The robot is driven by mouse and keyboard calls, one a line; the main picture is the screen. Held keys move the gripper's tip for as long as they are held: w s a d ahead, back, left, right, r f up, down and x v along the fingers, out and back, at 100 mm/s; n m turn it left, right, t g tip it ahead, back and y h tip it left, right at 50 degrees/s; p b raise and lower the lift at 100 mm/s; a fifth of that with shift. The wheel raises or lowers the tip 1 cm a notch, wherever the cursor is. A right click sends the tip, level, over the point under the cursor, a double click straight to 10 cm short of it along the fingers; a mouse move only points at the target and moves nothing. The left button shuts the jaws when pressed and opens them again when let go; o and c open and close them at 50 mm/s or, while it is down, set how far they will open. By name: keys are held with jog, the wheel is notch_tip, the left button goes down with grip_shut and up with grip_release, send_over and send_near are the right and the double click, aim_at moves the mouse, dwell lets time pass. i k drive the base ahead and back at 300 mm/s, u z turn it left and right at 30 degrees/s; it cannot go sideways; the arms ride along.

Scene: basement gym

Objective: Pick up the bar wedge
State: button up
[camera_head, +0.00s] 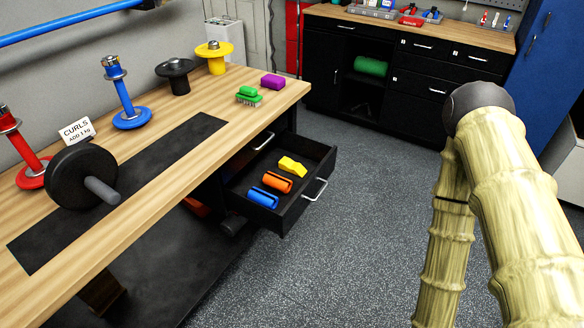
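A yellow piece (292,167) with a sloped, notched shape lies in the open drawer (237,201) under the workbench; it looks most like the bar wedge, though I cannot be certain. In front of it in the same drawer lie an orange grooved sleeve-like piece (277,182) and a blue one (263,197). My arm shows at the right, far from the drawer, but my gripper is out of view.
Speckled floor (375,190) is clear right of the drawer. A black cabinet stands behind.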

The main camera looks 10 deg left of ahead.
aim_at(286, 163)
jog(key=u, duration=0.5)
jog(key=k, duration=1.2)
jog(key=z, duration=0.1)
jog(key=i, duration=0.3)
jog(key=z, duration=0.65)
jog(key=i, duration=1.4)
jog(key=u, duration=0.75)
